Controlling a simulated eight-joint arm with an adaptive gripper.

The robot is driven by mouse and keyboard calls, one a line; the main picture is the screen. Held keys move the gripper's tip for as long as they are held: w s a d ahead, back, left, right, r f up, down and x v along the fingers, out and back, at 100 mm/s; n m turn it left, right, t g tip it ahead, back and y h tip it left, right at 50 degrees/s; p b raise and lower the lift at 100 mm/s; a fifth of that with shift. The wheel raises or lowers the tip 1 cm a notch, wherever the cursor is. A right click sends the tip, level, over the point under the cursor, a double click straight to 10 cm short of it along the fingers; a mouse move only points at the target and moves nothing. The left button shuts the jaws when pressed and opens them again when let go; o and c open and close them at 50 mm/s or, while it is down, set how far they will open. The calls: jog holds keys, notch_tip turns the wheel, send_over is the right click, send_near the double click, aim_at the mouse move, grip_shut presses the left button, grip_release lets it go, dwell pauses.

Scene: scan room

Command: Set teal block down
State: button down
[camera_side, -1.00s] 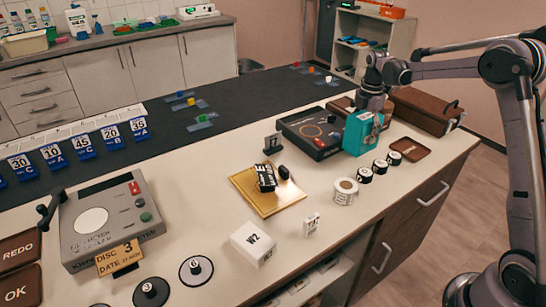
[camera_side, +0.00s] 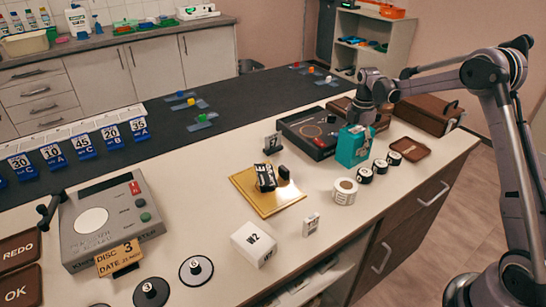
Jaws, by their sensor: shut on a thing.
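The teal block (camera_side: 353,147) is upright at the right part of the white counter (camera_side: 330,222), beside the black device and left of the small black-topped discs. My gripper (camera_side: 362,122) is above it, shut on its upper end. The fingertips are small and partly hidden. The block's base looks at or very near the counter top; I cannot tell whether it touches.
A black boxy device (camera_side: 308,132) stands just left of the block. Small black-topped discs (camera_side: 380,166) and a brown tray (camera_side: 411,149) lie to its right. A white tape roll (camera_side: 344,190) is in front. A brown case (camera_side: 425,112) stands behind right.

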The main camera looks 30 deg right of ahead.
jog(key=shift+c, duration=1.7)
grip_release()
jog(key=shift+f, duration=0.1)
notch_tip(320, 180, up, 12)
jog(key=shift+f, duration=0.15)
jog(key=shift+s+a+r, duration=0.1)
jog(key=shift+a+r, duration=0.1)
jog(key=shift+r, duration=0.3)
jog(key=s+a+r+m+t, duration=0.3)
jog(key=s+a+r+m, duration=0.2)
jog(key=s+a+m, duration=0.5)
jog(key=s+a+f+m+t, duration=0.4)
jog(key=s+a+m, duration=0.4)
jog(key=s, duration=0.4)
jog(key=shift+s+a+f, duration=0.3)
jog(key=shift+a+f, duration=0.35)
jog(key=shift+a, duration=0.15)
